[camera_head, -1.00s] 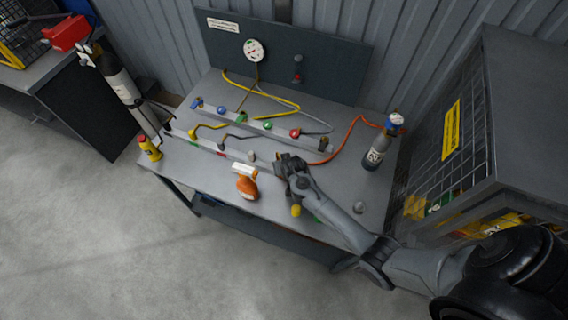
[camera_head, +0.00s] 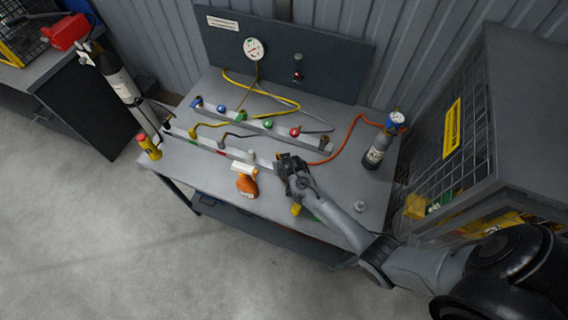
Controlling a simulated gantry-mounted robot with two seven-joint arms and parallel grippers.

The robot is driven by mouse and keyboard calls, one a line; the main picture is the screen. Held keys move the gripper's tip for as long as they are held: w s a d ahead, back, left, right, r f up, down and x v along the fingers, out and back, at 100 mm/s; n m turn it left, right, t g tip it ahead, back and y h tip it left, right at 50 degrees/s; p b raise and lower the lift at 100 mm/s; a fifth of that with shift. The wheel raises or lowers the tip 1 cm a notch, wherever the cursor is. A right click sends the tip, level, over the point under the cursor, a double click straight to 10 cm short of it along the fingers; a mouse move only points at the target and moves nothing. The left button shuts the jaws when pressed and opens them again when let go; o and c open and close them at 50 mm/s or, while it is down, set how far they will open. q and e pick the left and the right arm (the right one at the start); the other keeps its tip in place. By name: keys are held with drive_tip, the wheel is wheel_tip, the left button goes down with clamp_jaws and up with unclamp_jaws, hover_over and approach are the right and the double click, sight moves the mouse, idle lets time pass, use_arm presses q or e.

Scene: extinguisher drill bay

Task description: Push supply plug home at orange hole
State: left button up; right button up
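My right gripper (camera_head: 284,163) points down at the right end of the front rail (camera_head: 208,143) on the bench. An orange hose (camera_head: 350,130) runs from the grey cylinder (camera_head: 376,153) with a blue top to the far side of this gripper. The hose's end and any plug there are hidden by the gripper, so I cannot tell whether the fingers are shut on it. No orange hole shows; the rail's right end is covered by the gripper. Green and red marks show farther left on the rail. My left gripper is out of view.
An orange spray bottle (camera_head: 246,181) stands just left of my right gripper, near the bench's front edge. A rear rail (camera_head: 255,122) carries coloured fittings, with yellow and grey hoses behind. A yellow bottle (camera_head: 148,147) stands at the left corner. A mesh cage (camera_head: 450,130) stands at right.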

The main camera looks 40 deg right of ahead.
idle(0.6)
drive_tip(key=shift+f, duration=0.6)
drive_tip(key=shift+f+b, duration=0.1)
drive_tip(key=shift+b, duration=0.2)
